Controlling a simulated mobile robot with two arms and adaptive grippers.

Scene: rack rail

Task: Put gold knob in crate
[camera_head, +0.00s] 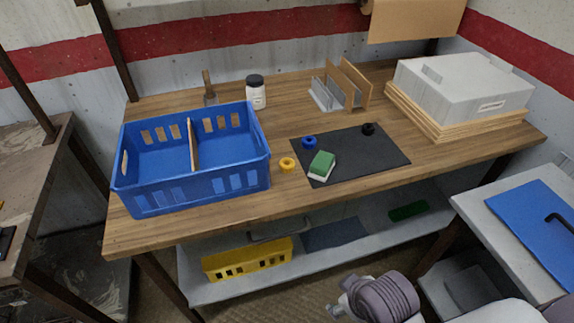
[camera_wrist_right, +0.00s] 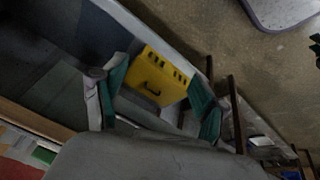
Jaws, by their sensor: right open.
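The gold knob (camera_head: 287,163), a small yellow-gold ring shape, lies on the wooden bench top, between the blue crate and the black mat. The blue crate (camera_head: 190,190) stands at the left of the bench, with a wooden divider (camera_head: 193,145) splitting it into two compartments. Both look empty from above. My right gripper (camera_wrist_right: 160,85) shows in the right wrist view, its teal-padded fingers wide apart with nothing held. It is away from the knob, and the lower shelf shows beyond it. My left gripper is in neither view.
A black mat (camera_head: 375,149) holds a blue knob (camera_head: 309,142), a black knob (camera_head: 368,129) and a green-and-white sponge (camera_head: 321,165). A white jar (camera_head: 256,93), a wooden rack (camera_head: 345,85) and a grey box (camera_head: 462,88) stand behind. A yellow bin (camera_head: 247,260) sits on the lower shelf.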

